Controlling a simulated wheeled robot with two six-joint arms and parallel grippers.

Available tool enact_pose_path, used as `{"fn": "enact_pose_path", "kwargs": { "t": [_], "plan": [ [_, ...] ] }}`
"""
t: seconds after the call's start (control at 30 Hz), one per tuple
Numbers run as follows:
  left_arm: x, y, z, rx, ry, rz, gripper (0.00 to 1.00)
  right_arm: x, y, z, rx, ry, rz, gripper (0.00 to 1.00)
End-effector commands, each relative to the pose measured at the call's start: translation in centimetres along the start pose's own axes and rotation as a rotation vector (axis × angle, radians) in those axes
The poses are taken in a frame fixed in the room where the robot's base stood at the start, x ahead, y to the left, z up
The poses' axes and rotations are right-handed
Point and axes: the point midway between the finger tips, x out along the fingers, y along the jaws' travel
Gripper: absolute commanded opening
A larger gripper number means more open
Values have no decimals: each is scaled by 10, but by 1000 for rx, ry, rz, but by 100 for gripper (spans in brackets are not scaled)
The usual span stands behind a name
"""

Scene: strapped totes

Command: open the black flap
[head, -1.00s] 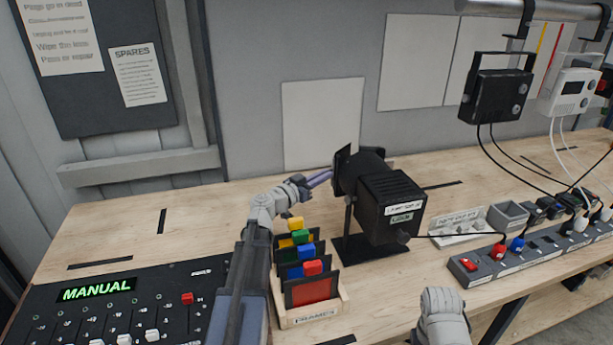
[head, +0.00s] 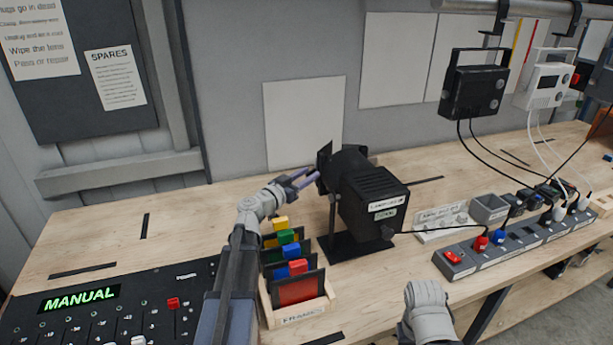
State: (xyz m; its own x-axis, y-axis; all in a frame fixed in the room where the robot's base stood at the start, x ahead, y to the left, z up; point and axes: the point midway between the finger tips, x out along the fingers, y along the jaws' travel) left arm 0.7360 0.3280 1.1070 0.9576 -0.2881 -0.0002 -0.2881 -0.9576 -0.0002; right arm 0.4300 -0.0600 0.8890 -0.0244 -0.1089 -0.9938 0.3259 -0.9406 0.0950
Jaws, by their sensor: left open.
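The black flap (head: 325,157) is a thin dark plate at the front, left-facing end of a black lamp (head: 374,203) on a stand on the bench. My left gripper (head: 309,179) is just left of the flap, its two purple-grey fingers apart and pointing at it. The fingers look empty. I cannot tell whether the fingertips touch the flap. Of my right arm only a grey link shows at the bottom edge; its gripper is out of view.
A wooden rack (head: 301,315) of coloured-tab frames stands under my left arm. A control panel (head: 100,310) is at lower left. A power strip (head: 515,239) with plugs and cables lies right of the lamp. The bench left of my arm is mostly clear.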

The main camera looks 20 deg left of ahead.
Motion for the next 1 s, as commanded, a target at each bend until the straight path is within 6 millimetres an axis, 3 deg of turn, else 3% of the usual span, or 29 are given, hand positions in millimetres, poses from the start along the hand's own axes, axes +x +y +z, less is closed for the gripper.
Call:
{"fn": "enact_pose_path", "kwargs": {
  "t": [0.23,0.7,1.0],
  "plan": [
    [-6,0,0,0,0,-1,40,0,0,0,0,0,0,50],
    [-72,1,0,0,0,-1,40,0,0,0,0,0,0,50],
    [-78,0,0,0,0,0,40,0,0,0,0,0,0,50]
  ]
}}
